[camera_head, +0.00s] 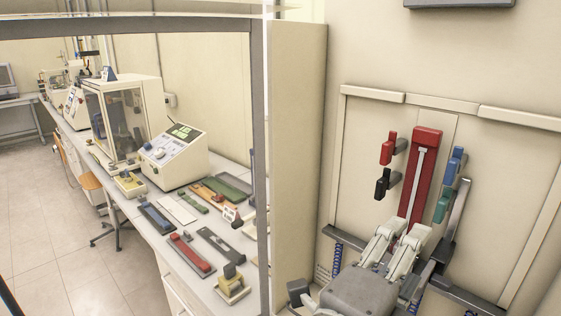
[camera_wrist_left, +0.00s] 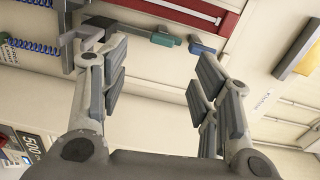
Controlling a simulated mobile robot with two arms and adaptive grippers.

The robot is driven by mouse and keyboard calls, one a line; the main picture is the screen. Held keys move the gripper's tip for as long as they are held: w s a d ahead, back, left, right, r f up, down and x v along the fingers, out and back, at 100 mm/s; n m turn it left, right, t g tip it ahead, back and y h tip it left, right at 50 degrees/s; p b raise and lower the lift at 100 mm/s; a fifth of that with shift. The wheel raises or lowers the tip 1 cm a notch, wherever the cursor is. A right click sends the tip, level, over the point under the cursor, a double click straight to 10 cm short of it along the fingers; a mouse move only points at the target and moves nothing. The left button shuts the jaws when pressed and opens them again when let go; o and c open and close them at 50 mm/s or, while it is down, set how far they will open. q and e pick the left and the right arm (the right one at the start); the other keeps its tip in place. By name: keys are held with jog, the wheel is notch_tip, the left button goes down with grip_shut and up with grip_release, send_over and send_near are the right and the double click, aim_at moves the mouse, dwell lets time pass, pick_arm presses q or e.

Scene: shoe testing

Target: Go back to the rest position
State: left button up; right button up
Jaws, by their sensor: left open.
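My left gripper (camera_head: 397,240) is at the lower right of the head view, in front of a wall-mounted device with a tall red panel (camera_head: 426,150). Its two jaws are apart with nothing between them. In the left wrist view the open jaws (camera_wrist_left: 155,65) stand wide apart, with the pale wall and part of the red panel (camera_wrist_left: 190,12) beyond. A teal handle (camera_wrist_left: 164,39) and a blue handle (camera_wrist_left: 201,48) show near the fingertips there; I cannot tell whether they touch. My right gripper is in neither view.
Red (camera_head: 388,149), black (camera_head: 382,185), blue (camera_head: 453,167) and teal (camera_head: 441,209) handles flank the panel. A grey post (camera_head: 259,150) stands left of the device. A long bench (camera_head: 185,244) with samples and a tester (camera_head: 178,154) lies beyond. Floor (camera_head: 45,220) at left is clear.

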pick_arm(q)
jog(key=w+a+f+n+g+y, duration=0.1)
jog(key=w+a+f+n+y, duration=0.25)
jog(key=a+f+n, duration=0.6)
jog(key=w+a+f+n+g+y, duration=0.1)
jog(key=w+a+f+n+y, duration=0.25)
jog(key=a+f+n, duration=0.6)
jog(key=s+a+f+n+g+y, duration=0.3)
jog(key=s+a+f, duration=0.65)
jog(key=f, duration=0.25)
jog(key=s+a+f+n+g+y, duration=0.3)
jog(key=s+a+f, duration=0.6)
jog(key=a+f, duration=0.15)
notch_tip(320, 180, down, 30)
jog(key=s+g+b, duration=0.1)
jog(key=g+b, duration=0.1)
jog(key=b, duration=0.1)
jog(key=s+a+f+g+b, duration=0.1)
jog(key=s+a+f+b, duration=0.1)
jog(key=s+f, duration=1.5)
jog(key=shift+a+f, duration=0.3)
jog(key=shift+f, duration=0.4)
